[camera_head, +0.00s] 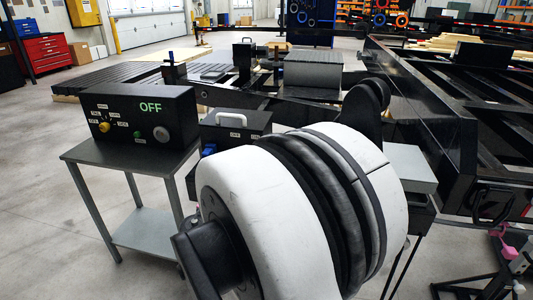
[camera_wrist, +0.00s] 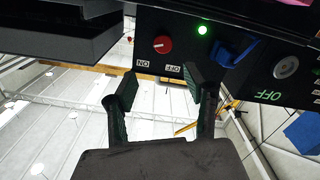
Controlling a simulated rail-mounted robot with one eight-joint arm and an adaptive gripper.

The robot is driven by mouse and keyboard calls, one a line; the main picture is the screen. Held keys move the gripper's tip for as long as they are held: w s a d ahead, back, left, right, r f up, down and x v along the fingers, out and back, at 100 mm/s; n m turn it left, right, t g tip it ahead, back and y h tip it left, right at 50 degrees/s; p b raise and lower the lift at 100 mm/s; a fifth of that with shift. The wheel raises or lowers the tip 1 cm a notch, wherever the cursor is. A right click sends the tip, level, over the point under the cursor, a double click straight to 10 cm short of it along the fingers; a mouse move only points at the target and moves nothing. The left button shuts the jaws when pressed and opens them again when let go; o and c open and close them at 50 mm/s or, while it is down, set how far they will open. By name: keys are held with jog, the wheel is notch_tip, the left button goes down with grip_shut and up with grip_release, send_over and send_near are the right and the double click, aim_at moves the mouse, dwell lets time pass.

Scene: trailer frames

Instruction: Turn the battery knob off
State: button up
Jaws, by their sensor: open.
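The battery box (camera_wrist: 182,22) is black and shows upside down in the wrist view. It carries a red round knob (camera_wrist: 162,44) with a small pale mark that seems to point toward the ON label. The ON label (camera_wrist: 143,63) and the OFF label (camera_wrist: 173,68) sit at the knob's two sides. A green light (camera_wrist: 202,30) glows beside the knob. My gripper (camera_wrist: 160,72) is open and empty, its fingertips apart from the knob and near the labels. In the head view the battery box (camera_head: 232,118) is partly hidden by my arm, and the knob is hidden.
A blue connector (camera_wrist: 235,50) sits close beside the green light, near my right finger. A control box (camera_head: 140,117) showing green OFF stands on a small table (camera_head: 88,150) at left. A black trailer frame (camera_head: 425,100) fills the right. Open floor (camera_head: 50,230) lies at left.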

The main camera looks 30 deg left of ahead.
jog(key=b+x, duration=0.1)
jog(key=x, duration=0.3)
jog(key=b+x, duration=0.1)
jog(key=x, duration=0.4)
jog(key=b+x, duration=0.1)
jog(key=x, duration=0.3)
jog(key=shift+w+a+f, duration=0.15)
jog(key=shift+a+f, duration=0.05)
jog(key=shift+a, duration=0.15)
jog(key=shift+c, duration=0.5)
jog(key=c, duration=1)
jog(key=shift+c, duration=0.2)
